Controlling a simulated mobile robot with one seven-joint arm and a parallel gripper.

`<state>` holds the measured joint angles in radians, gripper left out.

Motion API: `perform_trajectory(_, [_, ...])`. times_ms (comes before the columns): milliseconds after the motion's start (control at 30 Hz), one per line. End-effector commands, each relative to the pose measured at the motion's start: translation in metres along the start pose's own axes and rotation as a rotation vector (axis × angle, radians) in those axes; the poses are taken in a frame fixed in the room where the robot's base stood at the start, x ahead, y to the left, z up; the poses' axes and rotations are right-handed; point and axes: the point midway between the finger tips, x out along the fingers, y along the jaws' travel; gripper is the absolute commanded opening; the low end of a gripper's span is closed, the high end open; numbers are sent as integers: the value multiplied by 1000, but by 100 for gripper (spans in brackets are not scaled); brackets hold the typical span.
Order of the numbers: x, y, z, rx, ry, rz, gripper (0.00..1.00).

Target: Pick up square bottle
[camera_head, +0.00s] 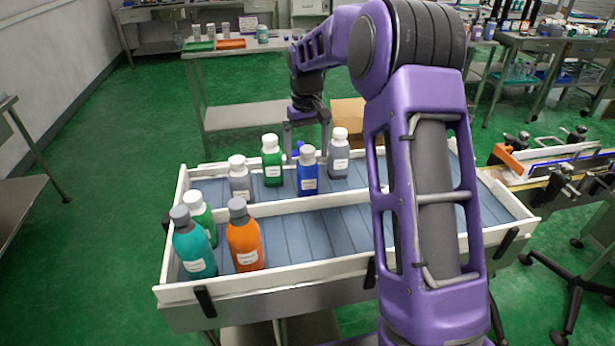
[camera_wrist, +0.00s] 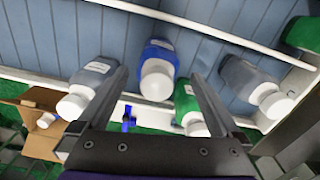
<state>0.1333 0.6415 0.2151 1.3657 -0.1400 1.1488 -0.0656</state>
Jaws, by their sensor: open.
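Several capped bottles stand in the divided tray (camera_head: 330,291). In its back row are a grey bottle (camera_head: 240,185), a green bottle (camera_head: 272,170), a blue bottle (camera_head: 308,180) and another grey bottle (camera_head: 339,162). I cannot tell for certain which is the square one. My gripper (camera_head: 305,142) is open, at the back edge of the tray behind the blue bottle. In the wrist view, the blue bottle (camera_wrist: 160,52) shows between the fingertips of my gripper (camera_wrist: 160,76). The green bottle (camera_wrist: 186,98) is partly behind the right finger, a grey bottle (camera_wrist: 88,80) beside the left one.
Teal (camera_head: 195,254), green (camera_head: 206,220) and orange (camera_head: 244,244) bottles stand at the tray's front left. A white divider splits the tray. Its front right looks clear, though my arm hides part. A cardboard box (camera_head: 347,111) lies behind; a cluttered bench (camera_head: 560,165) stands right.

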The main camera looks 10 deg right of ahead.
Motion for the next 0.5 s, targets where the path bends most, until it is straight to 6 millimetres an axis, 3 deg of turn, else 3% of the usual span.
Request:
perform_trajectory(333, [45,3,-2,0,-4,0,100])
perform_trajectory(500, [51,3,-3,0,0,0,100])
